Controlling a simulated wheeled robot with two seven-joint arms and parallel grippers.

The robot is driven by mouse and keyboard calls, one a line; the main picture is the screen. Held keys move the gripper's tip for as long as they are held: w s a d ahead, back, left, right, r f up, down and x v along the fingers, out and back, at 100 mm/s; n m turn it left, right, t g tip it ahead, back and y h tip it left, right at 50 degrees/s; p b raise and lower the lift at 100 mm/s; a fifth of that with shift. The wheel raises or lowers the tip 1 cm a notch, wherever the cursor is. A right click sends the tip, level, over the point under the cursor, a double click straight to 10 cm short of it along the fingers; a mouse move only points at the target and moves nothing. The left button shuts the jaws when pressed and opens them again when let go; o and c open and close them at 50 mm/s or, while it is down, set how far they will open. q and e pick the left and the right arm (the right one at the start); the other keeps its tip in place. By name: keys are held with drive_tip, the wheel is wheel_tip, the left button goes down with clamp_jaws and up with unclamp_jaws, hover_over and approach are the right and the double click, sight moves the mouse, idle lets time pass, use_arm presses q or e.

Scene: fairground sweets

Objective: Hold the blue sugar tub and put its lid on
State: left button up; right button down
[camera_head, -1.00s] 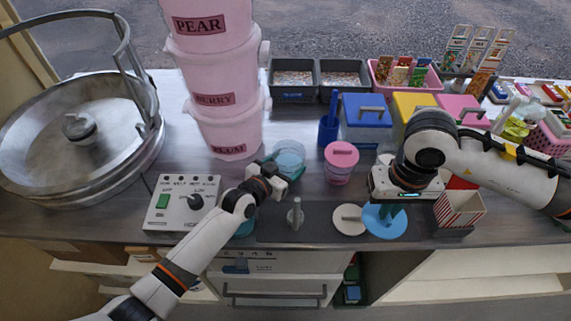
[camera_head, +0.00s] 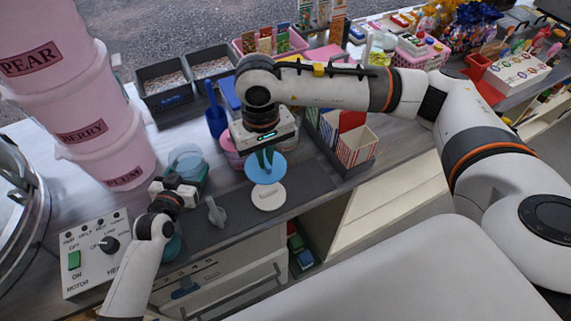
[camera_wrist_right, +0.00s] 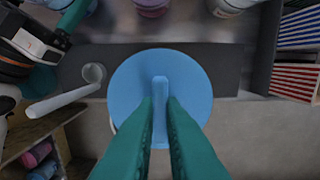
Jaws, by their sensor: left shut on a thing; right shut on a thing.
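The blue sugar tub (camera_head: 187,158) is a clear bluish round tub standing upright on the counter, left of centre in the head view. My left gripper (camera_head: 183,184) is shut on its near side; the fingers are mostly hidden there. Its green finger shows at the top left of the right wrist view (camera_wrist_right: 74,14). My right gripper (camera_wrist_right: 160,105) is shut on the upright handle of the round blue lid (camera_wrist_right: 190,80). The lid also shows in the head view (camera_head: 262,172), held apart from the tub, to its right, overlapping the view of the white lid.
A white lid (camera_head: 268,198) and a grey handled tool (camera_head: 214,212) lie on the dark mat (camera_head: 305,178). A pink tub (camera_head: 229,155) is partly hidden behind my right gripper. Stacked pink buckets (camera_head: 100,150) stand left, a control box (camera_head: 95,260) front left, striped boxes (camera_head: 355,147) right.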

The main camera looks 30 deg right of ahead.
drive_tip(key=w+a+r, duration=0.2)
drive_tip(key=w+a, duration=1.3)
drive_tip(key=w, duration=0.1)
wheel_tip(320, 180, down, 6)
drive_tip(key=shift+s+a+f, duration=0.15)
drive_tip(key=shift+s+f, duration=0.1)
drive_tip(key=shift+f, duration=0.05)
idle(1.1)
drive_tip(key=c, duration=1)
unclamp_jaws()
drive_tip(key=shift+o, duration=0.2)
wheel_tip(320, 180, up, 6)
clamp_jaws()
